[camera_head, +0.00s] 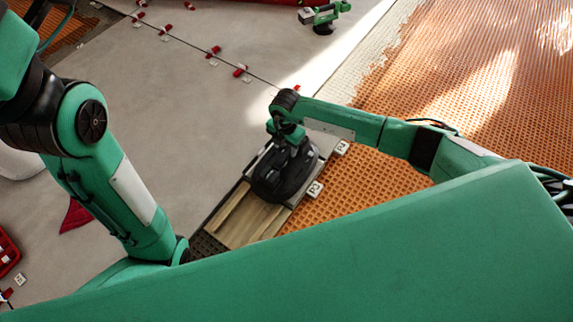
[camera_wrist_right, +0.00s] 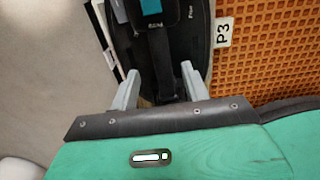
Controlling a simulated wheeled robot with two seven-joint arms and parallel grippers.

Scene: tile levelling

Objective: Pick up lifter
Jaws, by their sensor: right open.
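The lifter (camera_head: 275,186) is a black device with a rounded base, sitting on a tile stack over a wooden pallet in the middle of the head view. It also shows in the right wrist view (camera_wrist_right: 198,45), where a dark bar-like handle (camera_wrist_right: 162,70) runs toward my gripper. My right gripper (camera_head: 287,138) is directly above the lifter. In the right wrist view its two grey fingers (camera_wrist_right: 160,82) are open, one on each side of the handle, with gaps visible. Whether they touch it lower down is hidden. My left arm shows at the left, but its gripper is out of sight.
The wooden pallet (camera_head: 238,222) extends in front of the lifter. A P3 marker (camera_wrist_right: 224,32) stands beside it on orange matting (camera_head: 365,180). Grey tiled floor (camera_head: 190,110) has several red clips along a seam. A green tool (camera_head: 323,17) stands farther back. A red crate (camera_head: 8,250) is at left.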

